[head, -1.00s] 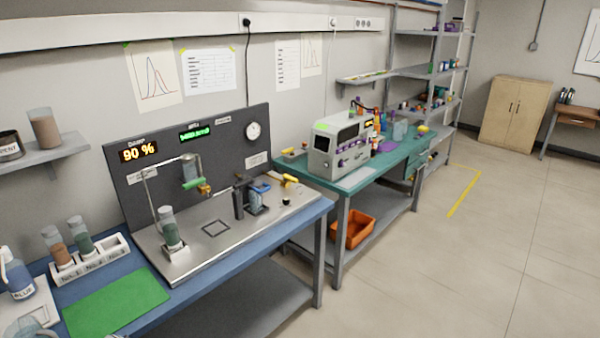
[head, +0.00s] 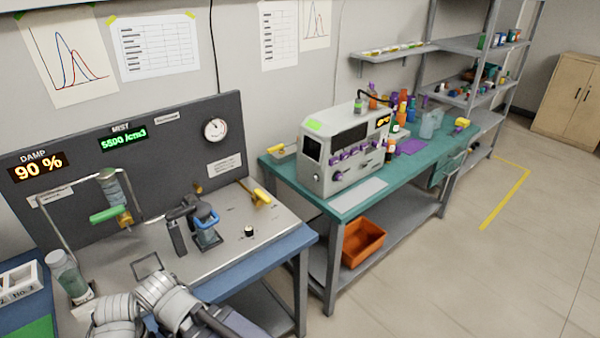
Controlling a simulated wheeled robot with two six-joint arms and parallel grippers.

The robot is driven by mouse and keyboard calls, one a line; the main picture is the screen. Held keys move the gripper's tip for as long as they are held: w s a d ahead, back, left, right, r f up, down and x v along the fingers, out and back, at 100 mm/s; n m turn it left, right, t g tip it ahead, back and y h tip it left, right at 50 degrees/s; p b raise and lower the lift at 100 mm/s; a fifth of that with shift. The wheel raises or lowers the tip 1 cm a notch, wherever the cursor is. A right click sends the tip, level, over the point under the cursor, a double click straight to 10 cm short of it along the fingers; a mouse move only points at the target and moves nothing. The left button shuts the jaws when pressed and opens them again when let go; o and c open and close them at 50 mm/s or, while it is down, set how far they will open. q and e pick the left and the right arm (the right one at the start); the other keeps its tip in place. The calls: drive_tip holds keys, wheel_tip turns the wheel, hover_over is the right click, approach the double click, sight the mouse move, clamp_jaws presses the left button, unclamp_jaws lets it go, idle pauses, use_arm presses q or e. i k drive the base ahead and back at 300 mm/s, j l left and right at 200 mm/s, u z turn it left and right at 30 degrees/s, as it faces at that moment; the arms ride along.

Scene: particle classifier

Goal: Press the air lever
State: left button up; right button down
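The bench apparatus has a steel deck (head: 225,240) and a dark upright panel (head: 170,150). A yellow-handled lever (head: 262,196) sits at the deck's right rear. A green-handled lever (head: 104,214) with a brass fitting (head: 126,218) is under the hanging glass vessel at the left. No label readable here tells which one is the air lever. Grey ribbed parts of my own arm show at the bottom, in front of the deck. No fingertips can be made out, and nothing of mine is seen touching either lever.
A capped jar (head: 68,276) stands at the deck's left front. The panel shows a lit 90 % display (head: 38,166) and a round gauge (head: 215,129). A green bench (head: 345,203) with a grey machine (head: 345,150) stands right; an orange bin (head: 363,242) is below. Floor at right is clear.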

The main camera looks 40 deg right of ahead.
sight(258, 192)
drive_tip(key=i+l, duration=0.1)
drive_tip(key=l, duration=0.3)
drive_tip(key=i+l, duration=0.1)
drive_tip(key=l, duration=0.3)
drive_tip(key=i+l, duration=0.1)
drive_tip(key=l, duration=0.3)
drive_tip(key=i+l, duration=0.1)
drive_tip(key=l, duration=0.3)
